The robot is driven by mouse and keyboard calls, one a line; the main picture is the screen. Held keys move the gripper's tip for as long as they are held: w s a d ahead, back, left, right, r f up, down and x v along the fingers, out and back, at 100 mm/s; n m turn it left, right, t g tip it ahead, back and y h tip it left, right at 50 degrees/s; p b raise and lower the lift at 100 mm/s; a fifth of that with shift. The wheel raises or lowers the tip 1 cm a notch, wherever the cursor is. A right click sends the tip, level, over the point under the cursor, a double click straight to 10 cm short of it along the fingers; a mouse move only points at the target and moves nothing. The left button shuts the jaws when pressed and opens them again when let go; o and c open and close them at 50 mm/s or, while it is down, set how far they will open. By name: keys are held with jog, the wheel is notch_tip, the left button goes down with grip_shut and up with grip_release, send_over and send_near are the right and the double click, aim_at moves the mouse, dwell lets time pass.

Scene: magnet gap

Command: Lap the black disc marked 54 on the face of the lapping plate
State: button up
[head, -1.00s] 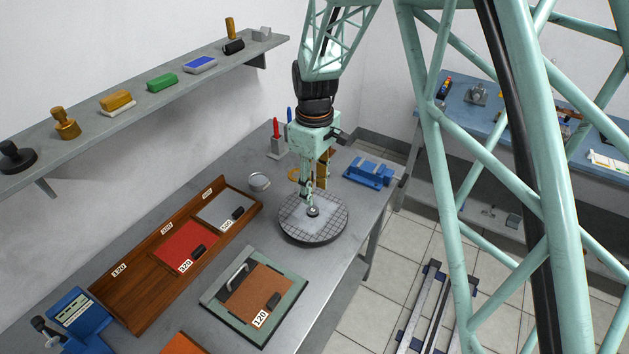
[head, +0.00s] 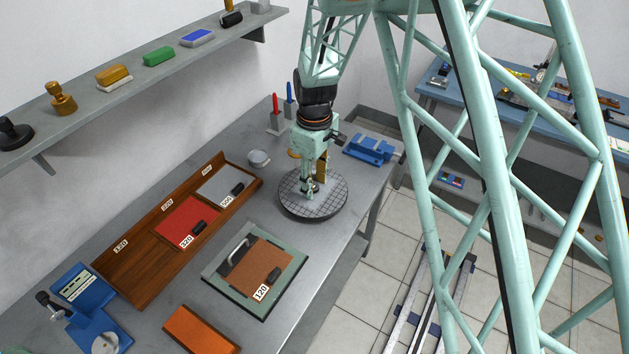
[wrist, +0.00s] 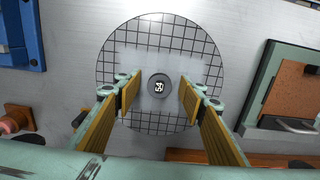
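The lapping plate (head: 313,210) is a round grey plate with a grid of dark lines, lying on the bench. In the wrist view the plate (wrist: 130,38) has a pale smear across its middle. The black disc marked 54 (wrist: 158,87) lies on that smear, near the plate's centre, its white label facing up. My gripper (wrist: 159,95) is open over the plate, one finger on each side of the disc, with a gap showing on both sides. In the head view my gripper (head: 309,188) is low over the plate and the disc is hard to make out.
A blue vise (head: 370,149) stands behind right of the plate. A wooden tray (head: 150,262) with grit sheets lies left. A green-edged board marked 120 (head: 292,262) lies in front. A small round tin (head: 258,158) and red and blue-handled tools (head: 276,120) stand behind left.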

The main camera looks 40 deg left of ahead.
aim_at(307, 200)
jog(key=c, duration=0.9)
jog(key=shift+w, duration=0.1)
jog(key=shift+w+a, duration=0.15)
jog(key=shift+w, duration=2)
jog(key=shift+s, duration=0.15)
jog(key=shift+s+d+b, duration=0.2)
jog(key=shift+s+b, duration=0.25)
jog(key=shift+s, duration=1.75)
jog(key=shift+s+d+b, duration=0.15)
jog(key=shift+s+b, duration=0.3)
jog(key=shift+s, duration=1.75)
jog(key=shift+w, duration=0.1)
jog(key=shift+w+a+p, duration=0.2)
jog(key=shift+w, duration=2.05)
jog(key=shift+w+a+p, duration=0.15)
jog(key=shift+w+p, duration=0.05)
jog(key=shift+w, duration=2)
